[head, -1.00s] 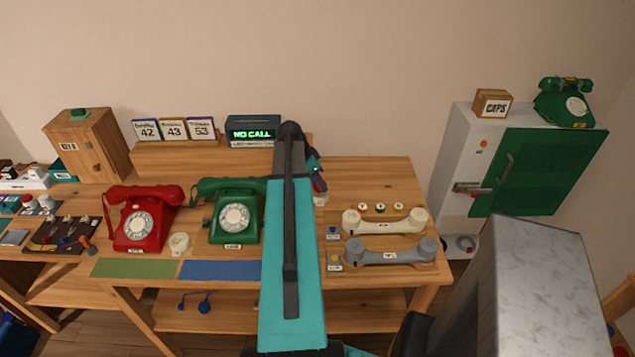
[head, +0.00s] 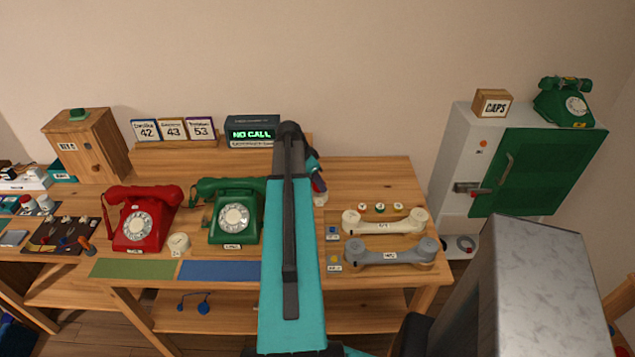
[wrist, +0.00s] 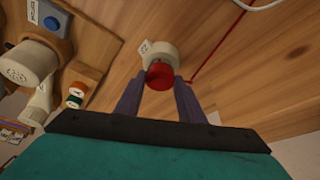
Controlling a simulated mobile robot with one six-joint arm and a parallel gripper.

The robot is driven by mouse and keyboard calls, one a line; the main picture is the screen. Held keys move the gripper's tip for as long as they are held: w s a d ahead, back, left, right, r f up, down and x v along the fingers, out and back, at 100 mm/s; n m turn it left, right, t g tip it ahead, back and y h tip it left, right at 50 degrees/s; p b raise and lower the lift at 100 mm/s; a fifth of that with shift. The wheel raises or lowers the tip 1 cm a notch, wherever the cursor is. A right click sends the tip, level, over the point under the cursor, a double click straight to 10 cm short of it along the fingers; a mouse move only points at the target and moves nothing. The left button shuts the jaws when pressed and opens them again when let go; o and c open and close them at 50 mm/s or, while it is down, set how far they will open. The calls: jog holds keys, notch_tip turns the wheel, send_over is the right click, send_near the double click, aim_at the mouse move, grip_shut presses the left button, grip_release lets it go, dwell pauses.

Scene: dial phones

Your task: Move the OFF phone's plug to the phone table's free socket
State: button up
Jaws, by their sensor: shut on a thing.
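My gripper (wrist: 158,100) is shut on a red plug (wrist: 159,77) in the wrist view. The plug sits against a cream round piece (wrist: 160,52) with a small white tag; I cannot tell whether it is seated in it. A thin red cord (wrist: 222,45) runs across the wood nearby. In the head view my gripper (head: 318,180) is over the table's back, partly hidden by my arm. The red dial phone (head: 145,218) and the green dial phone (head: 235,212) stand left of my arm; their labels are too small to read. A cream round piece (head: 179,243) sits between them.
Cream (head: 385,221) and grey (head: 390,251) handsets lie right of my arm, beside small buttons. A display (head: 252,133) reading NO CALL stands at the back. Another green phone (head: 566,102) is on the white cabinet (head: 453,150).

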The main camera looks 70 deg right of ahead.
jog(key=shift+f+b, duration=0.5)
jog(key=shift+f, duration=0.2)
dwell(0.4)
jog(key=o, duration=1)
jog(key=shift+r, duration=0.1)
jog(key=shift+b+v, duration=1.5)
jog(key=shift+v, duration=5.35)
jog(key=shift+a, duration=0.1)
